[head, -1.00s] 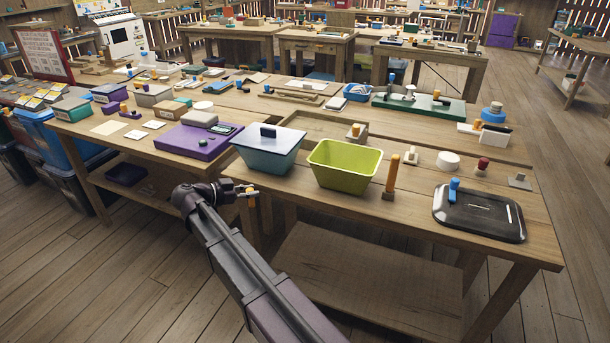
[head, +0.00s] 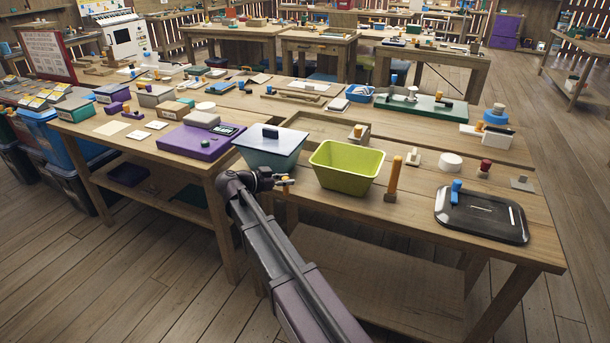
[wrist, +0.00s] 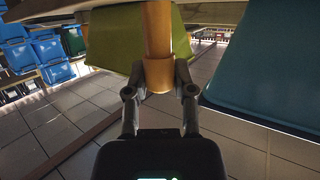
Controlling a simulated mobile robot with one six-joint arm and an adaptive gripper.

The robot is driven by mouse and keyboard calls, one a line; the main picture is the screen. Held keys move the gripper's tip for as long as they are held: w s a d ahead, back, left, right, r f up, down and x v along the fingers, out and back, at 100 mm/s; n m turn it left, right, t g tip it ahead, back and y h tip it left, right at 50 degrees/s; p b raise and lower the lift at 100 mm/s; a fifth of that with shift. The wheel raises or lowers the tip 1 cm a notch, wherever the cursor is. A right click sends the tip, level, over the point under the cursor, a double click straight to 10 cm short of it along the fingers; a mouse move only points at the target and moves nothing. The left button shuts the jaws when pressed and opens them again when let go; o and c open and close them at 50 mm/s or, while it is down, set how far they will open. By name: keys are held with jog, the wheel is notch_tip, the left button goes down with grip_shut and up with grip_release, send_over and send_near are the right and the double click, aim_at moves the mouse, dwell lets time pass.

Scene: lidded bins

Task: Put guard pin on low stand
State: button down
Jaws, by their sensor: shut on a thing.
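My gripper (head: 284,184) is in front of the table's front edge, below the lidded teal bin. In the wrist view my gripper (wrist: 159,90) is shut on an orange pin (wrist: 158,38), with a thicker collar between the fingertips. I take this pin to be the guard pin; in the head view only small orange bits of it show. I cannot tell surely which thing is the low stand. A small flat grey stand (head: 521,183) at the table's right end may be it. The held pin is well apart from it.
The teal bin (head: 270,157) has its lid on. The open lime bin (head: 346,168) stands right of it, then an upright orange post (head: 393,180) and a black tray (head: 481,217). A white disc (head: 450,162) and a red-topped piece (head: 484,168) stand near the grey stand.

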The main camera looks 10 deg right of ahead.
jog(key=shift+w+d, duration=0.2)
jog(key=shift+d, duration=0.35)
jog(key=shift+w+d, duration=0.15)
jog(key=shift+d, duration=0.35)
jog(key=d, duration=0.1)
jog(key=w+d, duration=0.1)
jog(key=d, duration=0.2)
jog(key=shift+w+d, duration=0.1)
jog(key=shift+w, duration=0.2)
jog(key=shift+f+b, duration=0.3)
jog(key=shift+f, duration=0.15)
jog(key=shift+c, duration=2.3)
grip_release()
jog(key=shift+r, duration=0.2)
jog(key=shift+s+a+r, duration=0.1)
jog(key=shift+a, duration=0.15)
jog(key=p+v, duration=0.3)
jog(key=v, duration=0.8)
jog(key=shift+a+p, duration=0.2)
jog(key=shift+p, duration=0.1)
